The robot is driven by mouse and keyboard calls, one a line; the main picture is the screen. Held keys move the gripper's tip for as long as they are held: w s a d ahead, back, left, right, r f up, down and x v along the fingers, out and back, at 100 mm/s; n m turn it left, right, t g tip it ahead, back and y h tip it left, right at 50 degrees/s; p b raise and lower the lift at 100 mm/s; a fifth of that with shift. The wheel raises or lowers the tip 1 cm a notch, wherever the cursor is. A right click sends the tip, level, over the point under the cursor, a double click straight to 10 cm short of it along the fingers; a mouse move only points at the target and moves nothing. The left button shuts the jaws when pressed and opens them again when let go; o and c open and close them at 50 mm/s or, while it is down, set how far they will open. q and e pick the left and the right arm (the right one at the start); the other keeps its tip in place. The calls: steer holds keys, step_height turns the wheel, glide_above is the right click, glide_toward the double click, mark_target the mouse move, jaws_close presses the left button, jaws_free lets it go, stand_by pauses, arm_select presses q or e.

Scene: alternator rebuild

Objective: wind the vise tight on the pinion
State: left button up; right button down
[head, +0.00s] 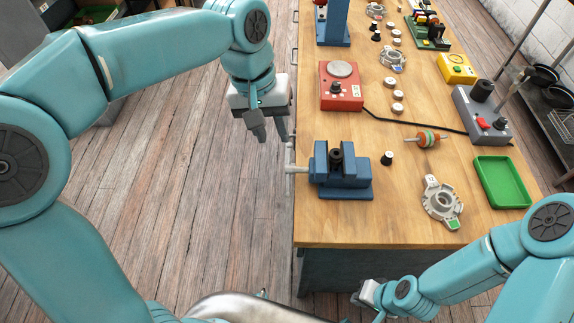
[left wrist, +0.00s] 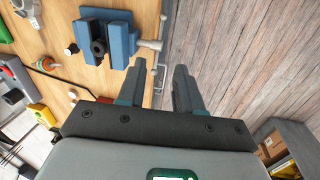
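The blue vise (head: 345,180) stands at the table's left edge; it also shows in the left wrist view (left wrist: 121,40). The black pinion (head: 336,157) sits upright between its jaws; whether both jaws touch it cannot be told. The grey vise handle (head: 291,158) sticks out past the table edge, and shows in the left wrist view (left wrist: 152,44). My left gripper (head: 272,138) is open and empty, off the table edge beside the handle, apart from it. In the left wrist view its fingers (left wrist: 158,82) are spread. My right gripper (head: 368,296) is low in front of the table, its fingers unclear.
A red device (head: 341,92) stands behind the vise. A small black part (head: 387,158), a grey housing (head: 440,203), a rotor (head: 427,139) and a green tray (head: 502,183) lie to the right. The floor left of the table is clear.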

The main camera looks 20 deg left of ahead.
mark_target(288, 182)
arm_select(q)
steer(key=d+f, duration=0.1)
steer(key=f, duration=0.4)
steer(key=d+f, duration=0.1)
steer(key=f, duration=1)
steer(key=shift+w+d, duration=0.15)
steer(key=shift+d, duration=0.25)
steer(key=shift+b, duration=0.3)
jaws_close()
